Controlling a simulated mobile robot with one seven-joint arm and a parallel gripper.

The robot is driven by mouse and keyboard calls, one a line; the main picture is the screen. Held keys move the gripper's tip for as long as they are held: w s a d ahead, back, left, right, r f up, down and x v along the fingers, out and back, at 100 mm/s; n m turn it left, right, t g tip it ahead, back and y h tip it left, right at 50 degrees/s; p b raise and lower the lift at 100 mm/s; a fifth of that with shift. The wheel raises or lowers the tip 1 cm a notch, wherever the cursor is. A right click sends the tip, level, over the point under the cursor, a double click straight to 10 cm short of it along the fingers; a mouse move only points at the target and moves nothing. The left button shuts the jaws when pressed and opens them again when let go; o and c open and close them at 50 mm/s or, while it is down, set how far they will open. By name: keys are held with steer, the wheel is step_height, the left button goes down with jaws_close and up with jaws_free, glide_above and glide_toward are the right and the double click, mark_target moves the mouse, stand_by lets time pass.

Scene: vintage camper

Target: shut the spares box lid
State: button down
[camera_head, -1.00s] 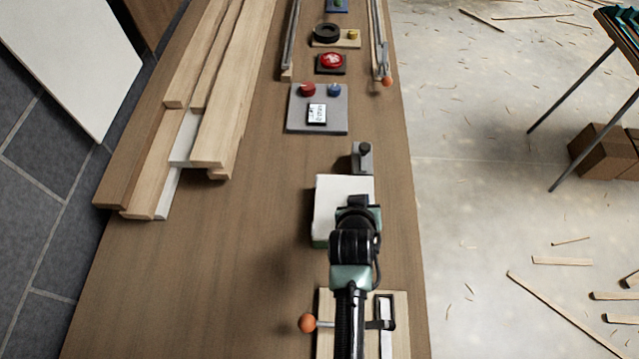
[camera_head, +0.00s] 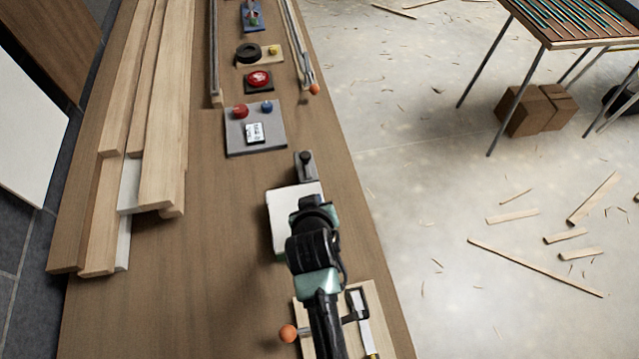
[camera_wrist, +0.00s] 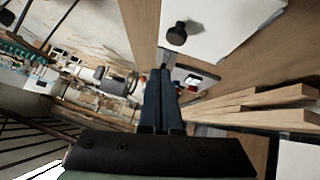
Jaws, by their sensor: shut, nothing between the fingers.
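A box with a pale white top and a green side, which I take as the spares box (camera_head: 283,213), stands on the long wooden bench. Its white top looks roughly flat, but I cannot tell whether the lid is fully down. My arm covers its near right part. My gripper (camera_wrist: 162,72) is shut and empty in the wrist view, its two dark blue fingers side by side. In the head view its fingertips are hidden behind my wrist, over or close beside the box. The wrist view shows a white panel (camera_wrist: 225,30) with a black knob at its edge.
A grey block with a black knob (camera_head: 304,160) stands just behind the box. A grey panel with buttons (camera_head: 255,137) is farther back. Planks (camera_head: 150,150) lie at left. A wooden board with an orange-ended handle (camera_head: 288,333) is nearer. Bench between planks and box is clear.

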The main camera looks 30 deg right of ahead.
steer(key=d+b+v, duration=0.1)
steer(key=v, duration=0.6)
steer(key=shift+s+r, duration=0.25)
steer(key=w+a+r+t+y+b, duration=0.1)
steer(key=w+a+r+t+b, duration=0.25)
steer(key=r, duration=0.85)
steer(key=w+a+r+t, duration=0.3)
steer(key=w+r+t, duration=0.3)
steer(key=r, duration=0.7)
steer(key=s+a+r+t+y+b, duration=0.1)
steer(key=s+a+r+t, duration=0.2)
steer(key=r, duration=0.6)
steer(key=s+a+r+n+t+y+b, duration=0.1)
steer(key=s+a+r+t, duration=0.2)
steer(key=r, duration=0.5)
steer(key=s+a+r+n+t+y+b, duration=0.1)
steer(key=s+a+r+t, duration=0.2)
steer(key=r, duration=0.6)
steer(key=shift+s+r+t+y, duration=0.3)
steer(key=shift+s+t, duration=0.05)
steer(key=shift+s, duration=0.75)
steer(key=shift+a+f, duration=0.1)
